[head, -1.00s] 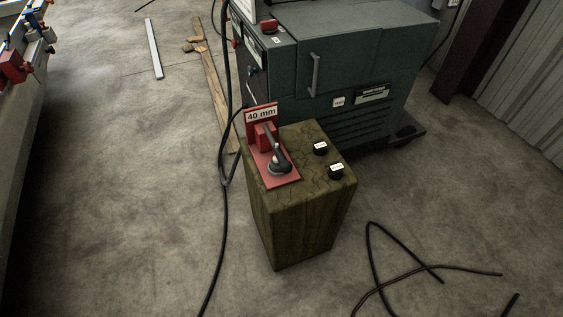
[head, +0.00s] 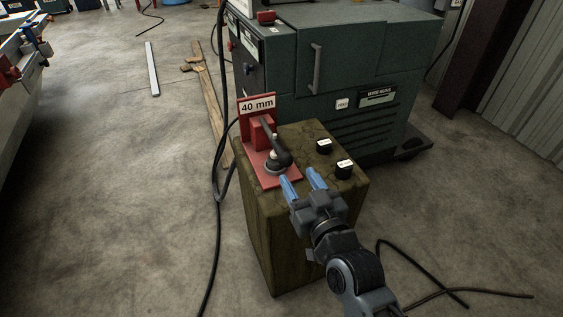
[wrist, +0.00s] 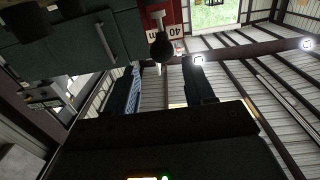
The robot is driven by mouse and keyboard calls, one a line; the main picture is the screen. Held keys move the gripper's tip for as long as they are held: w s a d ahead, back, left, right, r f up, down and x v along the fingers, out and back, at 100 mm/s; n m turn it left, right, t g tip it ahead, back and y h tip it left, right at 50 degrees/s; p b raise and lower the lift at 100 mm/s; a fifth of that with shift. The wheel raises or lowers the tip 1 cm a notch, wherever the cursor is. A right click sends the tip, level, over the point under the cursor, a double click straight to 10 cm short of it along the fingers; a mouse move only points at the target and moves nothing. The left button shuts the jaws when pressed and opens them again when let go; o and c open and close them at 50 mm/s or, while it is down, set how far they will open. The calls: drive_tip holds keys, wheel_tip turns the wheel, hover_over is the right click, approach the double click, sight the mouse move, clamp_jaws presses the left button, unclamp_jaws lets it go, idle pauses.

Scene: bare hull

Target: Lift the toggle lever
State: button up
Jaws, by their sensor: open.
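The toggle lever (head: 281,157) is a dark lever with a rounded black knob. It is mounted on a red plate (head: 291,182) with an upright red bracket and a "40 mm" sign (head: 257,106), on top of a brownish-green block (head: 263,232). My gripper (head: 298,177) is open and empty, its two blue fingers just in front of the knob, pointing toward it. In the wrist view the knob (wrist: 161,48) appears between the two fingers, beyond the palm. Whether either finger touches the lever I cannot tell.
A green machine cabinet (head: 345,65) stands close behind. A black cable (head: 217,200) runs down the block's left side, and another cable (head: 425,270) lies on the floor at right.

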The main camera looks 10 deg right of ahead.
sight(281, 149)
drive_tip(key=x, duration=0.3)
drive_tip(key=shift+a+r, duration=0.15)
drive_tip(key=shift+r, duration=0.1)
drive_tip(key=x, duration=0.7)
drive_tip(key=shift+w, duration=0.15)
clamp_jaws()
drive_tip(key=shift+r, duration=0.15)
